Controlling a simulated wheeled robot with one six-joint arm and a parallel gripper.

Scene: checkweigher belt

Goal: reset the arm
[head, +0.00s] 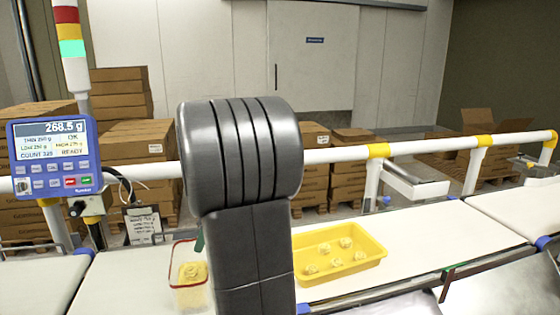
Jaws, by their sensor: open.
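My arm stands upright in the middle of the head view as a thick dark grey link with a rounded top. It hides part of the belt and the scene behind it. My gripper does not show in this view. A clear tub with a red rim (180,297) and yellow contents stands on the white belt (130,285), just left of my arm. A yellow tray (345,278) with several pale yellow pieces lies on the belt right of my arm. The tray's left end meets the arm's outline in the picture.
A blue weigher display (55,157) reads 268.5 g, beside a stack light (72,47) with its green part lit. A white guard rail (340,154) with yellow joints runs behind the belt. Cardboard boxes (120,95) stand behind it. The belt right of the tray is clear.

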